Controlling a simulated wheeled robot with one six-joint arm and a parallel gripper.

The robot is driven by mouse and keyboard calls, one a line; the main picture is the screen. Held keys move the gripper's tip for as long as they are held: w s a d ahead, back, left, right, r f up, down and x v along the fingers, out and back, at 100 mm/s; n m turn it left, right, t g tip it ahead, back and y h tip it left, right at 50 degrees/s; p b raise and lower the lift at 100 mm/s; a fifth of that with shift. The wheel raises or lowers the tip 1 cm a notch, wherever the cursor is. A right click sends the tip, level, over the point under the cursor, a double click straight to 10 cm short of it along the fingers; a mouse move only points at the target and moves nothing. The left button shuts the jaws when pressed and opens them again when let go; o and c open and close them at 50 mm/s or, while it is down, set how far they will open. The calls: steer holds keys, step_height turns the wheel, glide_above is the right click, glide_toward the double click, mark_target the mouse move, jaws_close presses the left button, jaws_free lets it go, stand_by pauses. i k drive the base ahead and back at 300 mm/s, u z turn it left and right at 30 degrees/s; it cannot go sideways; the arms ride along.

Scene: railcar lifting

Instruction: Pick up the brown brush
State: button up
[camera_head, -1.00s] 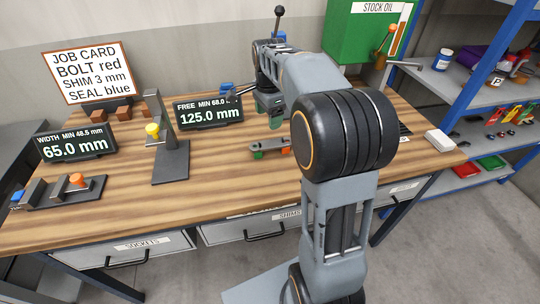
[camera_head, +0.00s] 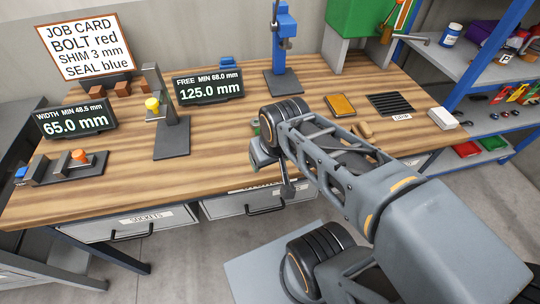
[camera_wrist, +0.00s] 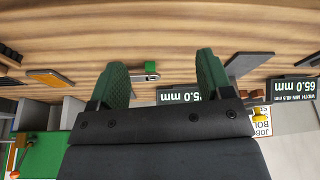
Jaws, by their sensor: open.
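A small tan-brown piece (camera_head: 364,130) lies on the bench in the head view, just beyond my forearm and partly hidden by it. It may be the brown brush, but I cannot tell for sure. My gripper (camera_wrist: 161,66) shows in the wrist view with its two green fingers wide apart and nothing held between them. Beyond the fingertips a small grey link with a green end (camera_wrist: 150,69) lies on the wooden bench. In the head view my wrist is low over the bench's front edge, and the fingers cannot be made out.
A yellow-orange pad (camera_head: 340,105) and a black slotted mat (camera_head: 390,104) lie at right. A blue press (camera_head: 284,50) stands behind my arm. A grey stand with a yellow knob (camera_head: 170,125), two displays and a white block (camera_head: 443,118) are on the bench.

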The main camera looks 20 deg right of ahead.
mark_target(362, 130)
steer(key=z, duration=1.55)
